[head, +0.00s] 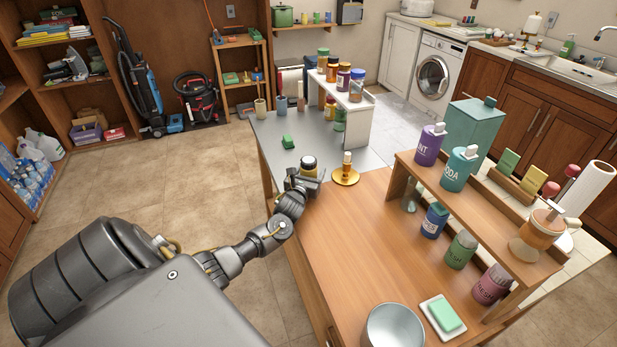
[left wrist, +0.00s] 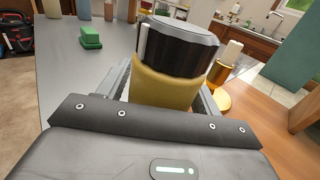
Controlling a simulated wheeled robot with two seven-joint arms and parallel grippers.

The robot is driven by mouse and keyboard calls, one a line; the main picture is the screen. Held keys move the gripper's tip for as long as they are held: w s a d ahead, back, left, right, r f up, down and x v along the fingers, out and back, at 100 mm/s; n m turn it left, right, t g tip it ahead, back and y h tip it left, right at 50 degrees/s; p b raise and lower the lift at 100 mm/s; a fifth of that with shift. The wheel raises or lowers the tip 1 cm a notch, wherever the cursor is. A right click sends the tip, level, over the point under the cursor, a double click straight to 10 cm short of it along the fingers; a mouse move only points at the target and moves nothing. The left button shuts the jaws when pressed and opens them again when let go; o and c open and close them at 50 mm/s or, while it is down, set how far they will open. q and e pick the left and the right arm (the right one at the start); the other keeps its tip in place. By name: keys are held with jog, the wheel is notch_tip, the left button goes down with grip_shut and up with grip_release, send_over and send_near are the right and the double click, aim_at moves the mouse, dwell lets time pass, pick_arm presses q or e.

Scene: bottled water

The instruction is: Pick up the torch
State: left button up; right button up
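A short upright object with a yellow body and a black top, apparently the torch (head: 308,165), stands at the left edge of the wooden counter by the grey top. My left gripper (head: 304,184) is at it. In the left wrist view the torch (left wrist: 170,75) fills the space between my left gripper's fingers (left wrist: 165,95), tilted slightly in the picture. The fingers lie along both sides of it; whether they press on it is unclear. The torch's lower part is hidden behind the gripper body. My right gripper is not in view.
A gold candle holder (head: 346,176) stands close to the right of the torch. A green block (head: 288,142) and cups are on the grey top (head: 330,150). A wooden shelf (head: 480,208) with bottles stands right. A metal bowl (head: 393,327) is in front. The counter's middle is clear.

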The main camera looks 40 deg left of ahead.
pick_arm(q)
jog(key=c, duration=0.8)
jog(key=shift+r, duration=0.1)
jog(key=shift+r, duration=0.25)
notch_tip(320, 180, up, 2)
jog(key=shift+r+b, duration=0.1)
jog(key=shift+b, duration=0.25)
jog(key=s+r, duration=0.3)
jog(key=s, duration=0.1)
jog(key=s+d+r, duration=0.1)
jog(key=s+r, duration=0.2)
jog(key=s, duration=0.2)
jog(key=s+d+r, duration=0.1)
jog(key=s+r, duration=0.3)
jog(key=shift+s+d+r+b, duration=0.1)
jog(key=shift+s+d+b, duration=0.1)
jog(key=shift+s+b, duration=0.2)
